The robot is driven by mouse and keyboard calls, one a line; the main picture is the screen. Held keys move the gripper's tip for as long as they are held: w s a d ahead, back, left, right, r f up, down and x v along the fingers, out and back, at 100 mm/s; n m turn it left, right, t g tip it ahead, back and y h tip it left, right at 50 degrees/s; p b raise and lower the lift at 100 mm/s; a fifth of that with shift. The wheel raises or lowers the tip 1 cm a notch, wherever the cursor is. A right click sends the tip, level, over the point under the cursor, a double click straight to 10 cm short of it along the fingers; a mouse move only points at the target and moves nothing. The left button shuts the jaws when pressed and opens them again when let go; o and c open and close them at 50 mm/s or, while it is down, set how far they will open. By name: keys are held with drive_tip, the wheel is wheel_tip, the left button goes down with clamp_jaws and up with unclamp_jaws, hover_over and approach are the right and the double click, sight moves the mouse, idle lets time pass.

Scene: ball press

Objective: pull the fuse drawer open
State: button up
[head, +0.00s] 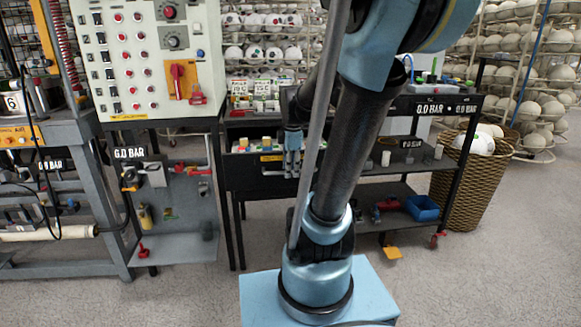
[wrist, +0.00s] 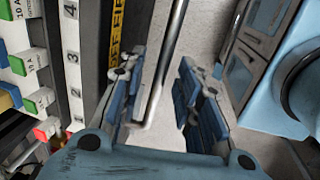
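The fuse drawer (head: 268,158) is on the dark bench at the middle, with a yellow label on its front. In the wrist view its dark front with the yellow label (wrist: 118,28) stands upright left of my gripper. A grey metal handle bar (wrist: 170,55) runs along that front. My gripper (wrist: 162,85) is open, with one blue-padded finger on each side of the bar. Neither finger clearly touches it. In the head view my gripper (head: 292,165) points down at the drawer front. I cannot tell how far the drawer stands out.
Several fuses (wrist: 40,100) and a numbered strip (wrist: 72,60) lie behind the drawer front. A control panel (head: 150,60) stands left of the bench. A lower shelf holds a blue bin (head: 422,208). A wicker basket (head: 462,185) stands right.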

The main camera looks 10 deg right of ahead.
wheel_tip(320, 180, up, 12)
drive_tip(key=s, duration=0.2)
drive_tip(key=shift+f, duration=0.15)
idle(0.5)
drive_tip(key=s+f+m, duration=1.4)
drive_tip(key=f+m, duration=0.3)
drive_tip(key=f, duration=0.1)
drive_tip(key=shift+a, duration=0.45)
drive_tip(key=shift+w, duration=0.1)
drive_tip(key=shift+w+f, duration=0.2)
drive_tip(key=shift+w, duration=0.2)
